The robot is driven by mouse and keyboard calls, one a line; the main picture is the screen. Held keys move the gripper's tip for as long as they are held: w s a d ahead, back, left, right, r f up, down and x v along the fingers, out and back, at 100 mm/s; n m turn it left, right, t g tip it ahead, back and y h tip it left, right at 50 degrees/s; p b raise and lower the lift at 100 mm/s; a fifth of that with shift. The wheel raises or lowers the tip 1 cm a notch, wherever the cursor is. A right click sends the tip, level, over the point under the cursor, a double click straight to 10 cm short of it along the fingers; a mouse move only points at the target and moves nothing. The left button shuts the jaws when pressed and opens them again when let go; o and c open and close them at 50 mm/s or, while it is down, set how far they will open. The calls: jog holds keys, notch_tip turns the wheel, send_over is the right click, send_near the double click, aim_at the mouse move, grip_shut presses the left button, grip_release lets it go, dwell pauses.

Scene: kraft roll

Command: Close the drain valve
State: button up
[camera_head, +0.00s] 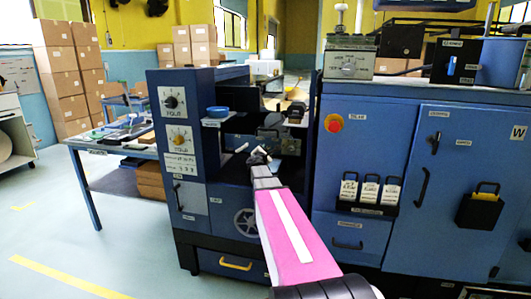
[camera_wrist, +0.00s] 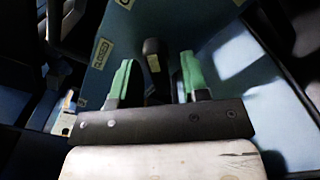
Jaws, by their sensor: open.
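My gripper (camera_wrist: 155,80) is open, with its two green-padded fingers spread and pointing away from the wrist. A dark rounded handle (camera_wrist: 152,48) with a small pale label stands between the fingers in the wrist view. I cannot tell if the fingers touch it, or for certain that it is the drain valve. In the head view my gripper (camera_head: 258,156) is in front of the opening of the blue machine. A short white-tipped lever (camera_head: 241,148) shows just left of it. A grey handwheel (camera_head: 246,222) is lower on the machine front, partly beside my pink arm.
A blue panel (camera_wrist: 108,75) with labels is close in the wrist view. A blue cabinet (camera_head: 400,250) is at right. Floor at left is clear.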

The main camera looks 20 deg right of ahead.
jog(key=shift+w+d, duration=0.1)
grip_shut()
jog(key=shift+n, duration=0.3)
jog(key=n, duration=0.3)
jog(key=shift+d+n, duration=0.1)
jog(key=shift+n, duration=0.2)
jog(key=n, duration=0.4)
jog(key=shift+d+f+n, duration=0.1)
jog(key=shift+n, duration=0.2)
jog(key=n, duration=0.4)
jog(key=shift+s+d, duration=0.1)
jog(key=shift+s, duration=0.1)
jog(key=shift+n, duration=2.5)
